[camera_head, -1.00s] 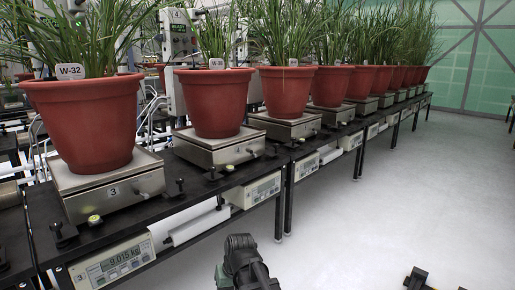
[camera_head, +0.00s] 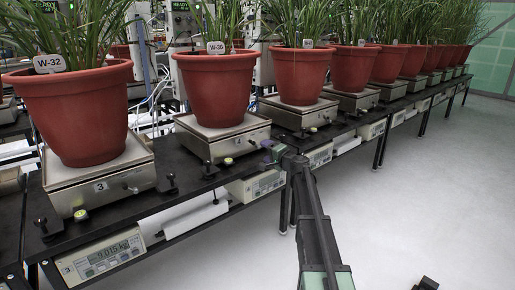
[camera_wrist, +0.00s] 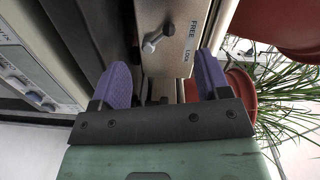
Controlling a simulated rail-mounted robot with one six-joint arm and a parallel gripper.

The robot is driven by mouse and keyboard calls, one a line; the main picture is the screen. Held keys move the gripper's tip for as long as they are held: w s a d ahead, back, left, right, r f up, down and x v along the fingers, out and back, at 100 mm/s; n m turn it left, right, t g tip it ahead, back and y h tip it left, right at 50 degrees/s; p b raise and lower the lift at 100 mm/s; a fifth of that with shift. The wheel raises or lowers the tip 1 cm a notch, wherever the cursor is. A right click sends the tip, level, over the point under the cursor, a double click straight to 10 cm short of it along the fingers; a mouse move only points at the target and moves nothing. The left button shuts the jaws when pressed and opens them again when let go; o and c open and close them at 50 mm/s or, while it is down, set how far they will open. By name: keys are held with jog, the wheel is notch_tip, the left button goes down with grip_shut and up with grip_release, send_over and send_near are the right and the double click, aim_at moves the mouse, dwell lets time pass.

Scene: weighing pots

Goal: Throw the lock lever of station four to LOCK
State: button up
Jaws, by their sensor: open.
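The station four scale (camera_head: 222,142) is a metal box under the pot labelled W-36. In the wrist view its front plate (camera_wrist: 160,65) carries a small metal lock lever (camera_wrist: 158,37), with the words FREE and LOCK printed beside it. The lever lies slanted on the plate, its knob nearer the FREE/LOCK middle; which setting it is in I cannot tell for sure. My gripper (camera_wrist: 163,76) is open and empty, its purple fingers spread to either side of the plate's lower part, apart from the lever. In the head view my gripper (camera_head: 272,151) is in front of the scale's right corner.
The W-36 pot (camera_head: 217,90) stands on the scale. A station 3 scale (camera_head: 98,178) with pot W-32 (camera_head: 78,112) is to the left. Display units (camera_head: 256,187) hang below the black bench edge.

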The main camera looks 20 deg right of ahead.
aim_at(252, 145)
jog(key=x, duration=0.6)
jog(key=shift+w, duration=0.35)
jog(key=shift+c, duration=0.5)
jog(key=c, duration=0.8)
